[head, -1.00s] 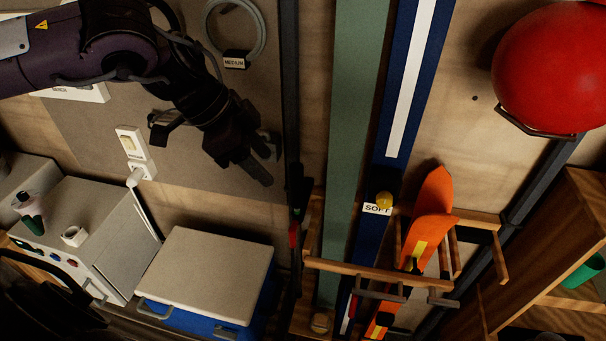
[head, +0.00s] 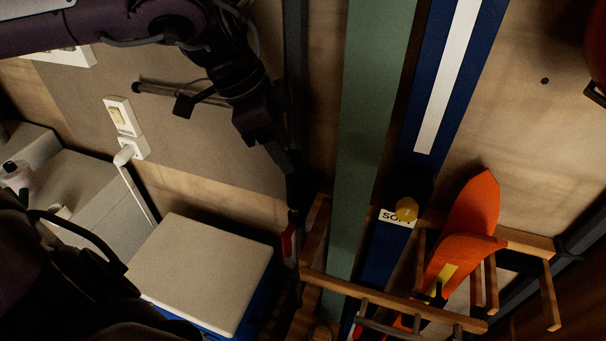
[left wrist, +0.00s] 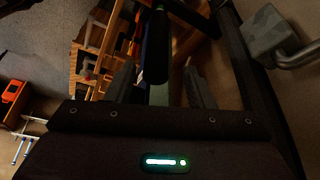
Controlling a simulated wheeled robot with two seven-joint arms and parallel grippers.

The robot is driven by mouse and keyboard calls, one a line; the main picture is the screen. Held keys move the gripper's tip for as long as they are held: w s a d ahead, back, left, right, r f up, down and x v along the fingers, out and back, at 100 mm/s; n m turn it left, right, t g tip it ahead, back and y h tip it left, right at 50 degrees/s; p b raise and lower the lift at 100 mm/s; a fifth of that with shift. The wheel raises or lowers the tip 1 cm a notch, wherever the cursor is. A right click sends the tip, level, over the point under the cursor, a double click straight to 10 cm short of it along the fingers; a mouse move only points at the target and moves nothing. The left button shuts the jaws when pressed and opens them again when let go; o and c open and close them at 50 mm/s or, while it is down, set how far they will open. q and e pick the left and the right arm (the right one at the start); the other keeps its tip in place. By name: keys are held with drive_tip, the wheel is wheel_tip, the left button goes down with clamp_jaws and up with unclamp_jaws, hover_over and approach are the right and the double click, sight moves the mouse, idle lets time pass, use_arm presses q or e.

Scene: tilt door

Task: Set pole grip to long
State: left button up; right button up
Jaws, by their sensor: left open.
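My left gripper (head: 272,150) reaches from the upper left to a thin dark upright pole (head: 291,205), which has a red part (head: 288,241) lower down. In the left wrist view my left gripper (left wrist: 158,88) is open. A dark rounded bar (left wrist: 158,58), which looks like the pole's grip, lies between its two fingers as seen by the camera. I cannot tell whether the fingers touch it. No "long" marking can be read. My right gripper is not in view.
A wooden rack (head: 385,300) projects below. A pale-lidded box (head: 208,270) stands lower left, beneath wall switches (head: 120,116).

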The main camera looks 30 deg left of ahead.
sight(298, 174)
use_arm(q)
drive_tip(key=x, duration=0.6)
drive_tip(key=shift+s+d+f+p, duration=0.1)
drive_tip(key=shift+d+f+p, duration=0.15)
drive_tip(key=shift+f+p, duration=0.1)
drive_tip(key=shift+s, duration=0.1)
clamp_jaws()
